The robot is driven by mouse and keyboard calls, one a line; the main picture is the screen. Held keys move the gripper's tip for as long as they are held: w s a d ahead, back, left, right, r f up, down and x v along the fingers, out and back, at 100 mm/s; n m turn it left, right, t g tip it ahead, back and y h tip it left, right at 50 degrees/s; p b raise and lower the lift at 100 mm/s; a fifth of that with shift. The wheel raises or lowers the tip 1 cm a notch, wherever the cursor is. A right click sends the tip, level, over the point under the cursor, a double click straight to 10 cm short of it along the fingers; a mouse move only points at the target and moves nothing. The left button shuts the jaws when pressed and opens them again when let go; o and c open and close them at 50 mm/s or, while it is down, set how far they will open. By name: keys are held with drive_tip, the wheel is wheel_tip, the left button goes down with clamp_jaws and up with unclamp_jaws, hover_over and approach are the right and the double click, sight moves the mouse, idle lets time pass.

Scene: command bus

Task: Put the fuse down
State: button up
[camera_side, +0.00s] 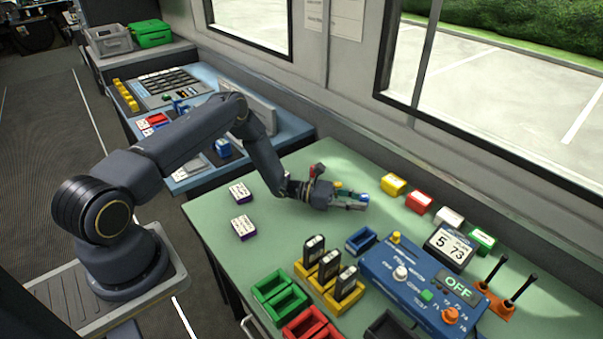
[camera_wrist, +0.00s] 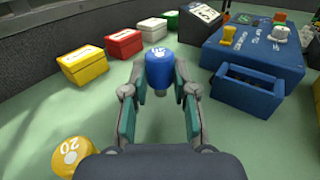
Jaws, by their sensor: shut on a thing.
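My gripper (camera_side: 350,204) is shut on a blue fuse (camera_wrist: 160,68) with a white mark on its top. In the wrist view my gripper's two fingers (camera_wrist: 160,92) stand on either side of it. In the side view the blue fuse (camera_side: 362,198) shows at the fingertips, low over the green bench; I cannot tell whether it touches the bench. A yellow fuse marked 20 (camera_wrist: 72,155) stands near my gripper at the lower left of the wrist view. A red piece (camera_side: 316,170) shows behind my gripper in the side view.
A small open blue holder (camera_side: 361,240) lies right of my gripper, beside the blue control box (camera_side: 420,285). Yellow (camera_side: 394,184), red (camera_side: 419,202), white and green boxes line the window side. Black handsets stand in a yellow rack (camera_side: 330,288). The bench left of my gripper has free room.

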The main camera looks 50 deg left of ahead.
drive_tip(key=shift+f, duration=0.35)
drive_tip(key=o, duration=0.9)
drive_tip(key=shift+r, duration=0.1)
